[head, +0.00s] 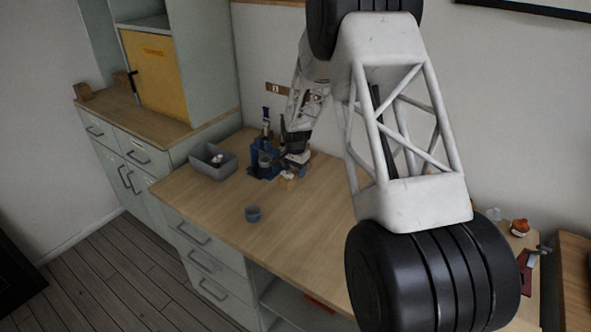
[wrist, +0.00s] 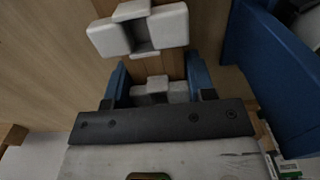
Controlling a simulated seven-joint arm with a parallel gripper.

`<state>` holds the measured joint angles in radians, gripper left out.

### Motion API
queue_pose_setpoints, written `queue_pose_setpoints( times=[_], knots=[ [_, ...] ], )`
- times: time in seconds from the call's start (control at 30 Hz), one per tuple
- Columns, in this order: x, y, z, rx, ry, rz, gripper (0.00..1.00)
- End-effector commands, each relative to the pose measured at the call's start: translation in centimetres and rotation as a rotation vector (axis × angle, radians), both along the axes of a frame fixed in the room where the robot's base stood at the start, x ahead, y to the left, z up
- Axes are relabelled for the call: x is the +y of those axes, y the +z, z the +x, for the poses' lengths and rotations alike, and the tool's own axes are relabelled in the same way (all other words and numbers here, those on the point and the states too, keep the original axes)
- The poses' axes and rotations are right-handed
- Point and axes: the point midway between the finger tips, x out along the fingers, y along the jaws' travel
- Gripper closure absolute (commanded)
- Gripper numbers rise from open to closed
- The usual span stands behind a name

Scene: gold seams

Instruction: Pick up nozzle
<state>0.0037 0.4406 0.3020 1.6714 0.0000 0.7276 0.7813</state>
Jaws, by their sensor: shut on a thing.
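My gripper (head: 296,158) is low over the wooden bench top, just right of a blue stand (head: 264,160). In the wrist view, pale notched blocks (wrist: 137,30) show near the top, with similar pale parts (wrist: 160,92) lower down between two blue uprights. I cannot tell which of these parts belong to the held thing. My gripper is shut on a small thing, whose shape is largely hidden. No nozzle can be made out clearly. A large blue part (wrist: 262,60) stands close on the right in the wrist view.
A grey open bin (head: 213,161) with a small pale item inside stands left of the stand. A small tan block (head: 288,181) lies below my gripper. The bench front is mostly clear.

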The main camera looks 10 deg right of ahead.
Motion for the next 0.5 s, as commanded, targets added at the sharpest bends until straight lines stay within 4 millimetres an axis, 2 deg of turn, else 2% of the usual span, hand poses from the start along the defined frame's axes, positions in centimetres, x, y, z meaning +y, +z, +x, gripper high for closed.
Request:
queue_pose_setpoints(
  times=[0.27,0.5],
  knots=[
    [0.0,0.8,0.0,-0.001,0.000,0.000,0.72],
    [0.0,3.6,0.0,-0.001,0.000,0.000,0.72]
  ],
)
